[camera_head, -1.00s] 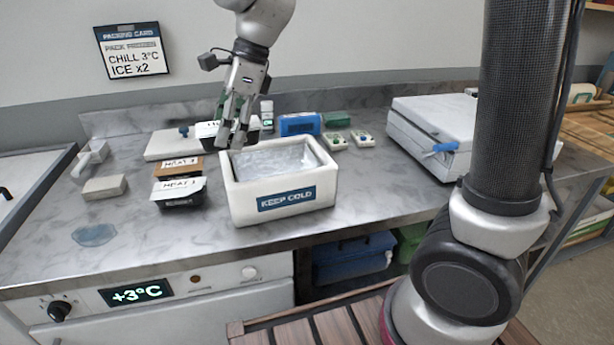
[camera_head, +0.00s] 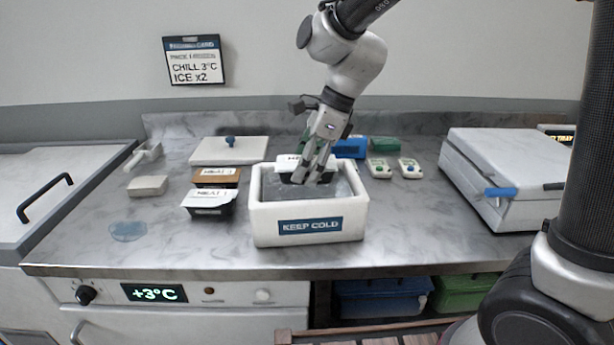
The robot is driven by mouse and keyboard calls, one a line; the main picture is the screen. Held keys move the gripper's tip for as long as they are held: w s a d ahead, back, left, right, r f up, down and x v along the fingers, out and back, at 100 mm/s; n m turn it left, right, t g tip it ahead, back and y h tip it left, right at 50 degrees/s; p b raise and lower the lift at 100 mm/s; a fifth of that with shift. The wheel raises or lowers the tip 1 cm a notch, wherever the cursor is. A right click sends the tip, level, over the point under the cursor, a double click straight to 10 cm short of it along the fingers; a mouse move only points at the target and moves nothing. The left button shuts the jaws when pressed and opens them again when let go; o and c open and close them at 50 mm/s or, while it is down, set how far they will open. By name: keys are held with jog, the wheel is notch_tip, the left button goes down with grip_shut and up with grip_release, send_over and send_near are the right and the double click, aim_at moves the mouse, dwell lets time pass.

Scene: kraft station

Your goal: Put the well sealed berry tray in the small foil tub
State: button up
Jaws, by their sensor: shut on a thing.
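My gripper (camera_head: 318,176) is shut on a white-topped dark tray (camera_head: 288,163) and holds it at the back of the tub's opening. Its label is partly hidden by the fingers, and I cannot tell if it touches the tub's floor. The tub is a white box with a grey foil-like lining and a blue KEEP COLD label (camera_head: 262,226). Left of it are a black tray with a white top (camera_head: 208,205), its film edge looking uneven, and a brown tray (camera_head: 217,176) behind it. Their labels look like MEAT; I see no tray marked as berry.
A blue box (camera_head: 350,149), a green box (camera_head: 385,144) and two small white devices (camera_head: 379,168) stand behind and right of the tub. A white case (camera_head: 500,170) is at the right. A white board (camera_head: 229,152) lies back left.

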aim_at(306, 178)
jog(key=shift+f, duration=1.25)
jog(key=shift+f, duration=0.4)
jog(key=shift+f, duration=0.2)
jog(key=o, duration=1.1)
